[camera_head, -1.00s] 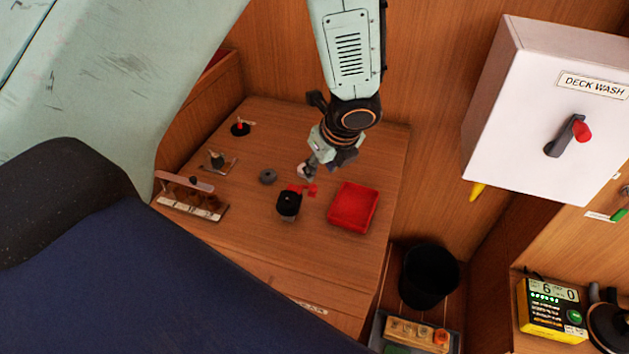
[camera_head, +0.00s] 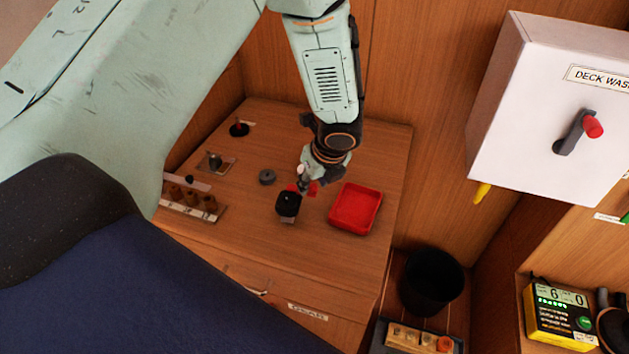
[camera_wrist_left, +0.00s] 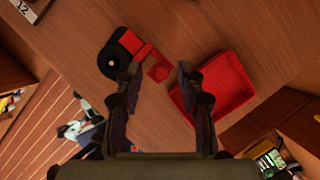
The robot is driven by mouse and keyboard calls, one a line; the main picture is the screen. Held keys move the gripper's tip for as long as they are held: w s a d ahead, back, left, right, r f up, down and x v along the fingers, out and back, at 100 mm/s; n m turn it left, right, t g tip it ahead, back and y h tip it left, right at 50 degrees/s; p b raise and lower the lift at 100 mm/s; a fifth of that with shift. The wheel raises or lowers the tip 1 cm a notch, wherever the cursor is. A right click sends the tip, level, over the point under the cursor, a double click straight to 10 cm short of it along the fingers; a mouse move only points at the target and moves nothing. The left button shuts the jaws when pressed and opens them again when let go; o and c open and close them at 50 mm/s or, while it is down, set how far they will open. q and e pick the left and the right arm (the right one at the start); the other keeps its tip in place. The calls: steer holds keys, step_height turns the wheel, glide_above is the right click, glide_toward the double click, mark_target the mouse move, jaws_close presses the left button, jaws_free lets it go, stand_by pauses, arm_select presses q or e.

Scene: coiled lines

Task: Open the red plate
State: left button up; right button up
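Small flat red pieces (camera_head: 313,188) lie beside a black round fixture (camera_head: 288,203) on the wooden desk top. In the left wrist view, one red piece (camera_wrist_left: 137,46) adjoins the black round fixture (camera_wrist_left: 113,60), and a small red square (camera_wrist_left: 158,72) lies just right of it. I cannot tell which one is the plate. My left gripper (camera_head: 304,186) is over these pieces in the head view. In the left wrist view its fingers (camera_wrist_left: 159,70) are apart, with the red square showing between them and nothing held. My right gripper is not in view.
A shallow red tray (camera_head: 374,190) lies right of the pieces. A grey ring (camera_head: 267,177) and a rack of brown pegs (camera_head: 211,203) stand to the left. A black bin (camera_head: 431,282) is below the desk's right side. A white deck wash box (camera_head: 545,130) is at right.

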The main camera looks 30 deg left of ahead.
arm_select(q)
steer(key=shift+d+r, duration=0.1)
steer(key=shift+d, duration=0.15)
steer(key=c, duration=0.4)
steer(key=shift+a, duration=0.15)
jaws_close()
steer(key=p, duration=0.1)
steer(key=n+p, duration=0.1)
steer(key=p, duration=0.1)
steer(key=shift+w+r+n, duration=0.15)
steer(key=shift+w+n, duration=0.15)
steer(key=shift+w, duration=0.05)
steer(key=shift+a+f+b, duration=0.1)
steer(key=shift+f+b, duration=0.15)
steer(key=shift+b, duration=0.1)
steer(key=shift+o, duration=2.3)
jaws_free()
steer(key=shift+r+y, duration=0.1)
steer(key=shift+y, duration=0.2)
